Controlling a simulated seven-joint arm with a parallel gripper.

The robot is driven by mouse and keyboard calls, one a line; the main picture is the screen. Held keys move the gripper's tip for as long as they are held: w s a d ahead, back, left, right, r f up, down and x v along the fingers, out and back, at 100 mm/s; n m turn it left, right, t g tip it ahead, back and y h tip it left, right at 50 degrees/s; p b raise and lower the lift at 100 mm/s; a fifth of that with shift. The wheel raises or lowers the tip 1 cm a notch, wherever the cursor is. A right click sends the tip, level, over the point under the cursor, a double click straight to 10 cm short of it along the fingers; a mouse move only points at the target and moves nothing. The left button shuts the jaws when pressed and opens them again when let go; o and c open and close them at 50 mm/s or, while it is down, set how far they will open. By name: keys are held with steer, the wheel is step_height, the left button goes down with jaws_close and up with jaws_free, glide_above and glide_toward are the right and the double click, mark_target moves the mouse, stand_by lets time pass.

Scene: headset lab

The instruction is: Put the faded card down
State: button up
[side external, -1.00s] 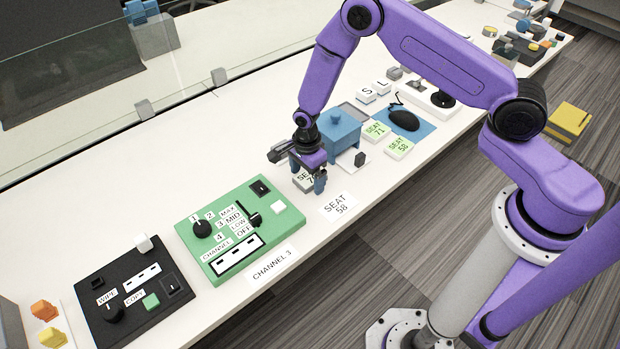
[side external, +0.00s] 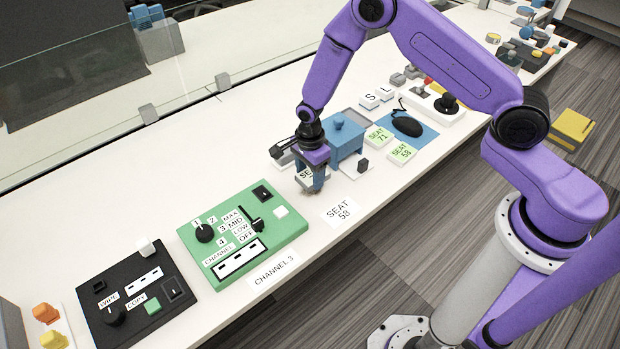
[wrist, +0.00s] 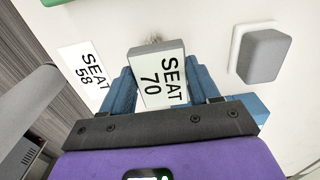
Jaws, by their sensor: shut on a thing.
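The faded card (side external: 305,176) is a pale block marked SEAT 70. My gripper (side external: 312,184) is shut on it, and the fingers hide part of it in the side view. In the wrist view the card (wrist: 160,82) sits between the two blue fingers, its lettering sideways. I cannot tell whether it touches the table. A flat white label marked SEAT 58 (side external: 341,210) lies on the table just right of and in front of the gripper; it also shows at the left in the wrist view (wrist: 84,72).
A blue box (side external: 345,135) stands close behind the gripper. Green cards SEAT 71 (side external: 378,136) and SEAT 58 (side external: 402,153) lie by a mouse (side external: 407,126). The green panel (side external: 206,258) is to the left. Bare table surrounds the SEAT 58 label.

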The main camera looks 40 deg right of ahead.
steer(key=s+d+r, duration=0.4)
steer(key=s+r, duration=0.6)
steer(key=s, duration=0.3)
steer(key=w+d, duration=0.8)
glide_toward(348, 115)
steer(key=s+a, duration=0.1)
steer(key=s+a+f, duration=0.1)
steer(key=s, duration=0.1)
steer(key=s+a+f, duration=0.1)
steer(key=shift+s+a, duration=0.15)
steer(key=shift+a, duration=0.2)
steer(key=shift+w+d+f, duration=0.15)
steer(key=shift+w+f, duration=0.45)
steer(key=shift+f, duration=1.55)
steer(key=shift+f, duration=0.15)
